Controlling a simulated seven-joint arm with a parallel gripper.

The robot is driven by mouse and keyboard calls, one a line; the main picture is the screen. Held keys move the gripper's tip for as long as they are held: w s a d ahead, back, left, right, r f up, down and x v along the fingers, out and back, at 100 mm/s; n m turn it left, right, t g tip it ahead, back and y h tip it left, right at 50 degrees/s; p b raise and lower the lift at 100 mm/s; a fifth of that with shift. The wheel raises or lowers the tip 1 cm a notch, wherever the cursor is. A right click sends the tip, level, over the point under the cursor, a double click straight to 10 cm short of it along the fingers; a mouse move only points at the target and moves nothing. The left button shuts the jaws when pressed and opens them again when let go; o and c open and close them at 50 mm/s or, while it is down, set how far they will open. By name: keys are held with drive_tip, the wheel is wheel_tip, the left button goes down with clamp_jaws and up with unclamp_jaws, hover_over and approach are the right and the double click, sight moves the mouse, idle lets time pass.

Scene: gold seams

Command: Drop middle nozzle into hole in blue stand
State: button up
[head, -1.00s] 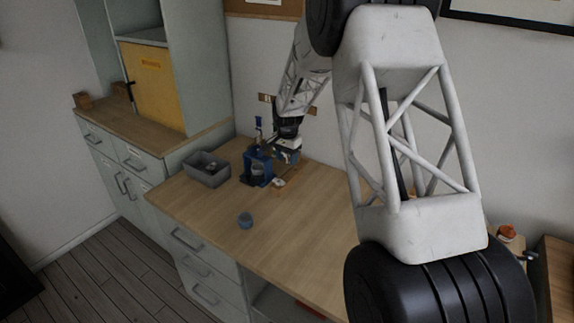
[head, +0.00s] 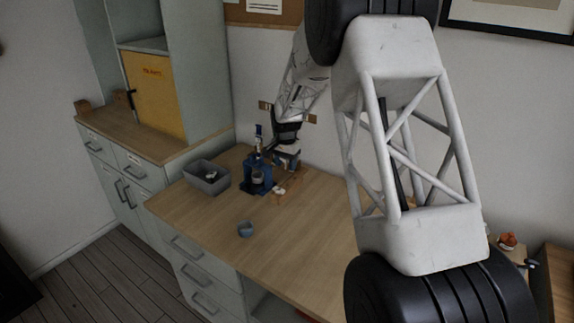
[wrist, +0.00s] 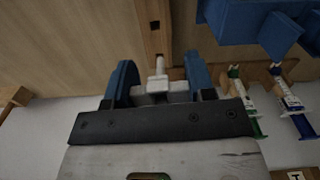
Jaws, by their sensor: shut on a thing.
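My gripper (wrist: 160,74) has its two blue fingers shut on a small white nozzle (wrist: 158,87), whose thin tip points away from the wrist. In the wrist view the held nozzle is just short of a wooden strip (wrist: 153,48) with a square hole in it. The blue stand (head: 251,188) is on the table in the head view, left of my gripper (head: 286,166). A blue body, likely the stand, fills the upper right of the wrist view (wrist: 243,20). The stand's hole cannot be made out. The nozzle is too small to tell in the head view.
A grey bin (head: 195,183) with something inside stands left of the stand. A small blue-grey cup (head: 245,229) sits nearer the front. A wooden block (head: 279,198) is right of the stand. Green and blue syringe-like items (wrist: 292,102) show in the wrist view.

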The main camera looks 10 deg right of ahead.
drive_tip(key=shift+w+a+r+n, duration=0.4)
drive_tip(key=shift+a+n, duration=0.1)
drive_tip(key=shift+n, duration=0.3)
drive_tip(key=w+a+r+n, duration=0.5)
drive_tip(key=a+r+n, duration=0.3)
drive_tip(key=n, duration=0.7)
drive_tip(key=shift+w+a+r+n, duration=0.2)
drive_tip(key=shift+w+a+n, duration=0.15)
drive_tip(key=shift+a, duration=0.25)
drive_tip(key=shift+f, duration=0.3)
drive_tip(key=shift+f, duration=1.95)
drive_tip(key=shift+f, duration=2.15)
idle(0.7)
